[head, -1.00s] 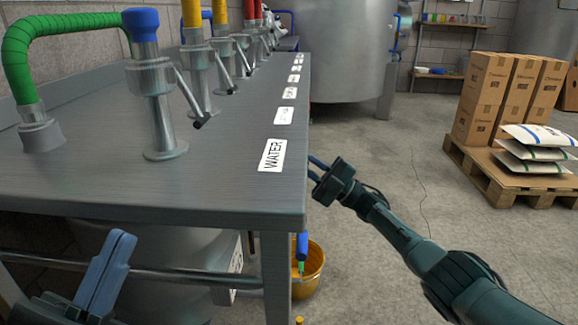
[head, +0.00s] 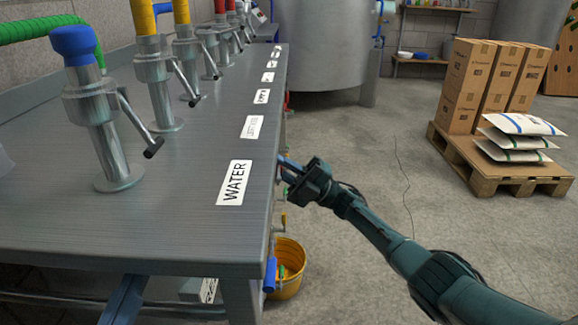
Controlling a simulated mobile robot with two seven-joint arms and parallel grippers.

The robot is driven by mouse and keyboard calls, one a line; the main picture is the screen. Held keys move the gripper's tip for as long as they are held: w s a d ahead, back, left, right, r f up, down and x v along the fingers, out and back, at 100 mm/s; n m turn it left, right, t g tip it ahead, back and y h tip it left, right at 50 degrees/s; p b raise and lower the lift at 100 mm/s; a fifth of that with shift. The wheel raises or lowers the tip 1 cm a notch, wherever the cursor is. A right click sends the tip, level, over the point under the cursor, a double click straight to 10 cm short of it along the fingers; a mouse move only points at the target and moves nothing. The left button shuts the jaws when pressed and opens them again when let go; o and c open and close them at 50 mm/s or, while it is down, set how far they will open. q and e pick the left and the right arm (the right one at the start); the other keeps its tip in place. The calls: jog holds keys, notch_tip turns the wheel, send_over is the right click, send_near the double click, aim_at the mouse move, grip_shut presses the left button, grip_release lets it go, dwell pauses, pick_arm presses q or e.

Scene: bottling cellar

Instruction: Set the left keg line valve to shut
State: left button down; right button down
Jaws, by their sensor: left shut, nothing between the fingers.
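The valve nearest the label that seems to read LEFT (head: 252,127) is a steel post valve (head: 155,85) with a yellow hose on top, second in the row on the bench. Its thin lever (head: 184,80) slants down to the right. The nearer valve (head: 108,140), with a blue cap, stands by the WATER label (head: 234,183). My right gripper (head: 289,170) is open and empty beside the bench's right edge, apart from the valves.
The grey bench (head: 190,225) carries several more valves in a row toward the back. A yellow bucket (head: 291,268) stands on the floor by its right leg. A pallet (head: 480,170) with boxes and sacks is at the right. The floor between is free.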

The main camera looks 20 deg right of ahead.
pick_arm(q)
jog(key=shift+d, duration=0.35)
pick_arm(e)
jog(key=shift+w+r, duration=0.1)
jog(key=shift+r, duration=0.05)
pick_arm(q)
jog(key=shift+w+r+m+h, duration=0.1)
jog(key=shift+r+m+h, duration=0.2)
pick_arm(e)
jog(key=c, duration=1.5)
grip_release()
pick_arm(q)
jog(key=shift+f, duration=0.1)
pick_arm(e)
jog(key=s+d+f, duration=0.1)
jog(key=d, duration=0.4)
jog(key=s+d+f, duration=0.1)
jog(key=s+d, duration=0.1)
jog(key=d, duration=0.3)
jog(key=s+d+f, duration=0.1)
jog(key=s+d, duration=0.1)
jog(key=d, duration=0.3)
jog(key=shift+d, duration=0.25)
